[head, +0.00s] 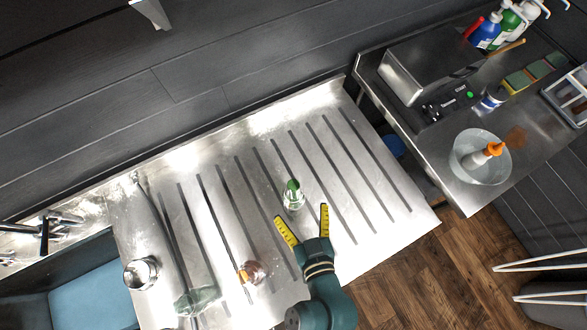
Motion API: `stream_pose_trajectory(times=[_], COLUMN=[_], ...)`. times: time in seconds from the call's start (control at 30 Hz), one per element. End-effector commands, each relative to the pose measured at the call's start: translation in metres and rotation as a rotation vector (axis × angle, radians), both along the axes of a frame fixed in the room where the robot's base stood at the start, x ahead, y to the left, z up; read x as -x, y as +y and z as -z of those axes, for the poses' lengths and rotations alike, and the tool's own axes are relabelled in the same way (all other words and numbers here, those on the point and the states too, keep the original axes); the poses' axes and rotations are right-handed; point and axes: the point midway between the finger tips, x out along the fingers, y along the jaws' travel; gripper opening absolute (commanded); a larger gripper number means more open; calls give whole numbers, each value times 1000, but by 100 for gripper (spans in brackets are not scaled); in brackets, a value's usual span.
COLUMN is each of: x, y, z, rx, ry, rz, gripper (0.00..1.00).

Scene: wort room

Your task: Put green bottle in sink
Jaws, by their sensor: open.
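A small clear glass bottle with green in it (293,192) stands on the grooved steel drainboard (345,190). My gripper (304,222) is open, its two yellow fingertips spread just on the near side of this bottle, with nothing seen between them. A second, pale green glass item (196,300) lies at the lower left of the drainboard; I cannot tell its exact shape. The sink (92,296), with a blue-grey basin, is at the lower left, partly cut off by the frame.
A brown-orange glass item (252,272) and a metal cup (140,272) are on the drainboard between my gripper and the sink. A dark tap (45,236) stands behind the sink. A side counter at right holds a bowl (468,170), metal box and bottles.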

Motion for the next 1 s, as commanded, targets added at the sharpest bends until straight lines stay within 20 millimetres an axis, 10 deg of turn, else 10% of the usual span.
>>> stream_pose_trajectory(times=[0.63, 1.0], x=[-51, -51], y=[20, 19], z=[14, 14], rx=[-1, -1], ry=[0, 1], rz=[2, 2], gripper=[93, 22])
